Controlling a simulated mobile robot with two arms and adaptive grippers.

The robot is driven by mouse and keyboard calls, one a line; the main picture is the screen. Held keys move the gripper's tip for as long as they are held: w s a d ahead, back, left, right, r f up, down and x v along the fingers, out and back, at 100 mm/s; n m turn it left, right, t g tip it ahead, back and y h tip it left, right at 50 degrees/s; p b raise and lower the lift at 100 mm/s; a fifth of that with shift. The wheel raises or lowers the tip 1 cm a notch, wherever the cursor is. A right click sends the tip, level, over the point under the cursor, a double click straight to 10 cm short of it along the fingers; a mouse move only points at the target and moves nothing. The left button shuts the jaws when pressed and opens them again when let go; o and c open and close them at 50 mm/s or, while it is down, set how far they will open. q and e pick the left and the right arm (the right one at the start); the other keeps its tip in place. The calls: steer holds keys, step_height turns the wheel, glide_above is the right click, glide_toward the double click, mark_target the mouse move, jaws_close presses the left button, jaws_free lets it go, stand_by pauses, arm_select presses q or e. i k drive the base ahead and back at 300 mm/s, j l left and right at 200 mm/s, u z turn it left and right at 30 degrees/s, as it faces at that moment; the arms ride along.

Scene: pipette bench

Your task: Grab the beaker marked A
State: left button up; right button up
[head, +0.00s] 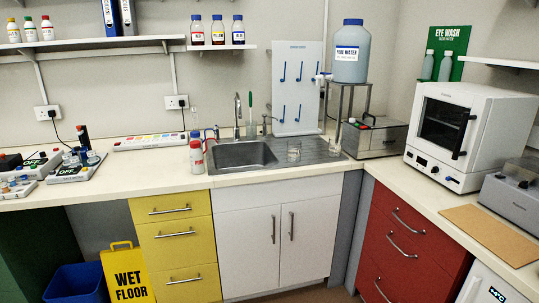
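A small clear glass beaker (293,151) stands on the steel drainboard just right of the sink. A second clear vessel (335,147) stands further right on the drainboard, near the metal stand. Both are too small in the head view for me to read any letter, so I cannot tell which one is marked A. Neither of my grippers is in view.
A pure water tank (351,52) stands on a metal frame. The left counter holds several devices.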

mark_target(294, 147)
steer(key=i+l, duration=0.1)
steer(key=l, duration=1.15)
steer(key=i+l+u, duration=0.15)
steer(key=i, duration=0.25)
steer(key=i+u, duration=0.2)
steer(key=i, duration=0.25)
steer(key=i+l+u, duration=0.15)
steer(key=i, duration=0.25)
steer(key=l, duration=0.1)
